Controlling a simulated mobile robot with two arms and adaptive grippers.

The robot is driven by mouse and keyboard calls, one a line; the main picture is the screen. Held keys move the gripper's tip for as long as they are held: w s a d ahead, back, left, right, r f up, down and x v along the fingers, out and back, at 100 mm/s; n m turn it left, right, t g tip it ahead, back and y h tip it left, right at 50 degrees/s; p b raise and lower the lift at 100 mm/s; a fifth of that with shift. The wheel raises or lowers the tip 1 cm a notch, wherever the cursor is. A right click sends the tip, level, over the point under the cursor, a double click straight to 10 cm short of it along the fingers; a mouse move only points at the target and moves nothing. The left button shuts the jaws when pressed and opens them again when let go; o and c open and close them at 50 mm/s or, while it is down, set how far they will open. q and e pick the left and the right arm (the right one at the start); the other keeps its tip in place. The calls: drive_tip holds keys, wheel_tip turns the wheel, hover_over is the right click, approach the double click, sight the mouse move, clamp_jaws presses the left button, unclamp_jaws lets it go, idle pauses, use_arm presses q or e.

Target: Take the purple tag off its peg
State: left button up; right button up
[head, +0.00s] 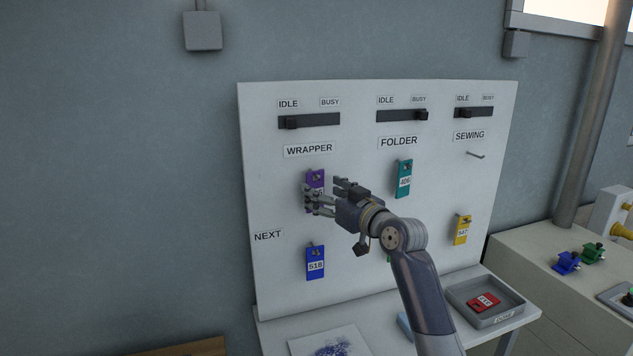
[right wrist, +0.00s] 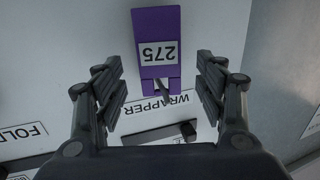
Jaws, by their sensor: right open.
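The purple tag (head: 315,180) hangs on its peg under the WRAPPER label on the white board. My right gripper (head: 325,200) is in front of it and hides part of it in the head view. In the right wrist view the purple tag (right wrist: 156,20) bears the number 275 and lies between the two open fingers of the right gripper (right wrist: 160,85), with a gap on each side. The peg (right wrist: 165,92) shows at the tag's slotted end. My left gripper is not in view.
A blue tag (head: 315,262), a teal tag (head: 404,178) and a yellow tag (head: 462,230) hang on the board (head: 270,190). The SEWING peg (head: 475,155) is bare. A grey tray (head: 512,305) on the shelf holds a red tag (head: 483,302). Sliders (head: 309,121) run along the top.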

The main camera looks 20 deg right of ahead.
sight(316, 183)
drive_tip(key=shift+p+x, duration=0.65)
drive_tip(key=shift+x, duration=1.5)
drive_tip(key=shift+c, duration=0.2)
drive_tip(key=c, duration=1.1)
drive_tip(key=shift+r+p, duration=0.3)
drive_tip(key=shift+r, duration=0.15)
drive_tip(key=shift+s, duration=0.15)
drive_tip(key=shift+a+p+v, duration=0.25)
drive_tip(key=shift+p+v, duration=0.25)
drive_tip(key=shift+v, duration=0.55)
drive_tip(key=shift+a+p+v, duration=0.25)
drive_tip(key=shift+p+v, duration=0.2)
drive_tip(key=shift+v, duration=0.6)
drive_tip(key=shift+s+d+p, duration=0.1)
drive_tip(key=shift+s+p, duration=0.7)
drive_tip(key=shift+s, duration=1.6)
